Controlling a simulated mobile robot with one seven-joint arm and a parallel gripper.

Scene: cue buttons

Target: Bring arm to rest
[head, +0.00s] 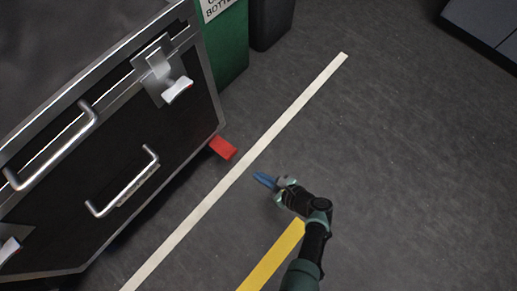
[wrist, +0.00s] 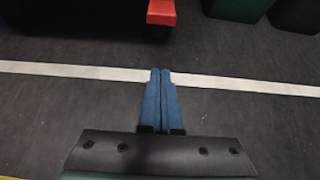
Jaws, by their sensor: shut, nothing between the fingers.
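My gripper (head: 263,180) is at the end of my arm, in the lower middle of the head view, above the dark floor just right of the white line. Its blue fingers (wrist: 163,98) are together and empty in the wrist view, pointing across the white line. My arm is bent and comes up from the bottom edge of the head view. Nothing touches the gripper that I can see.
A black case with metal edges and handles (head: 110,130) stands at left, with a red piece (head: 223,147) at its lower corner. A green bin (head: 226,45) and a dark bin (head: 270,22) stand behind. White (head: 245,165) and yellow (head: 270,258) lines mark the floor. The right floor is clear.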

